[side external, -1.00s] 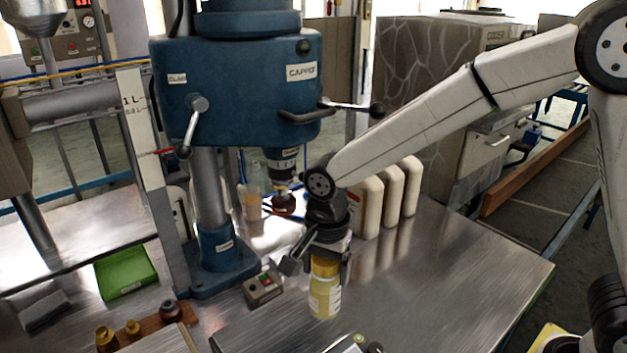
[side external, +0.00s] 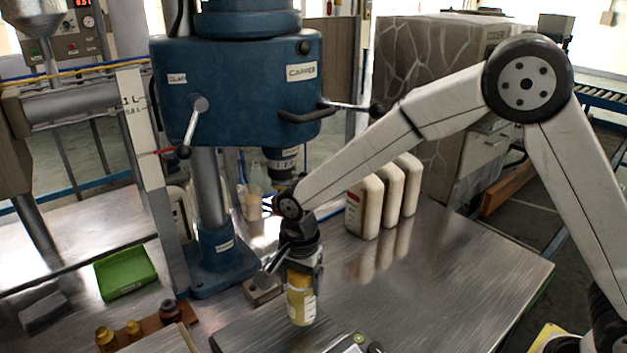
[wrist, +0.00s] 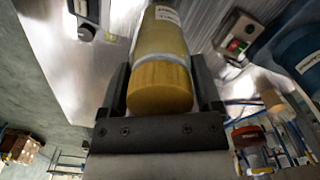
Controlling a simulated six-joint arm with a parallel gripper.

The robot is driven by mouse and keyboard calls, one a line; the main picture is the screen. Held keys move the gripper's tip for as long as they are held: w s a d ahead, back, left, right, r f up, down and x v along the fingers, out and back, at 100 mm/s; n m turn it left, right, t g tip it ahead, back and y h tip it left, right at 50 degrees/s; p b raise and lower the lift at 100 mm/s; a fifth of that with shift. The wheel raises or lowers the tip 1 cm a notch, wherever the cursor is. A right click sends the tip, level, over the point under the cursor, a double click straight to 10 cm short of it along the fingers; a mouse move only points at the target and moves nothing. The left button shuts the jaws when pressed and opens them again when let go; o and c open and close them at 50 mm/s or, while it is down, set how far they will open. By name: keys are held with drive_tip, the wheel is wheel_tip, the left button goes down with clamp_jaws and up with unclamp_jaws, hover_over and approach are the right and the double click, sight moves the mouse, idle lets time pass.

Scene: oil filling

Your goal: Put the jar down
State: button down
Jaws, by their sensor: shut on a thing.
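The jar (side external: 301,303) is yellow with a pale label and a yellow-gold lid. It is upright in the side view, at the front of the metal table, and its base is at or close to the surface; I cannot tell whether it touches. My gripper (side external: 303,268) is shut on the jar's upper part from above. In the wrist view the jar (wrist: 163,45) lies between the two dark fingers of my gripper (wrist: 165,95), with its lid (wrist: 160,88) towards the camera.
A blue capping machine (side external: 240,85) stands behind and left of the jar. A control box with buttons (wrist: 236,43) is close by. White jugs (side external: 365,207) stand behind right. The table (side external: 440,265) is clear at right.

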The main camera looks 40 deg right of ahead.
drive_tip(key=shift+w+f, duration=0.15)
drive_tip(key=shift+f, duration=1.55)
drive_tip(key=shift+f, duration=0.1)
unclamp_jaws()
wheel_tip(320, 180, up, 12)
drive_tip(key=shift+r, duration=0.1)
drive_tip(key=s+d+f+n+t, duration=0.1)
drive_tip(key=s+d+f+n, duration=0.2)
drive_tip(key=s+d+n, duration=0.3)
drive_tip(key=s+d+f+n+t, duration=0.1)
drive_tip(key=s+d+f+n, duration=0.2)
drive_tip(key=s+d+n, duration=0.3)
drive_tip(key=s+d, duration=0.3)
drive_tip(key=d, duration=0.2)
drive_tip(key=shift+n+t, duration=0.3)
drive_tip(key=shift+n, duration=0.1)
